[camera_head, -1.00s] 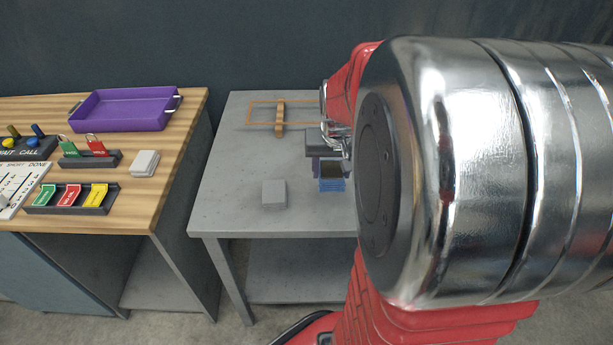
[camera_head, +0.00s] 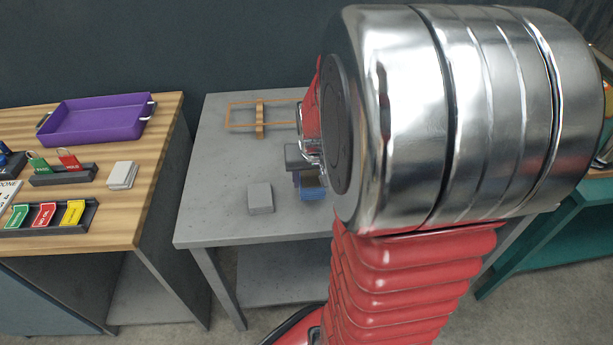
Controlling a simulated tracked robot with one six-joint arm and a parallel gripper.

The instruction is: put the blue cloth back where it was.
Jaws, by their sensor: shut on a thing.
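The blue cloth (camera_head: 313,194) is a small blue bundle with a brownish top, over the right part of the grey table (camera_head: 215,205). My gripper (camera_head: 306,181) is shut on it; the dark gripper body and purplish fingers show just left of my large arm link. I cannot tell whether the cloth touches the table top. My arm hides the right part of the table and part of the gripper.
A grey block (camera_head: 260,198) sits left of the cloth. An orange outline (camera_head: 238,125) with a wooden piece (camera_head: 260,120) lies at the table's back. The wooden bench at left holds a purple tray (camera_head: 95,120) and tagged holders. A green bench (camera_head: 560,235) stands at right.

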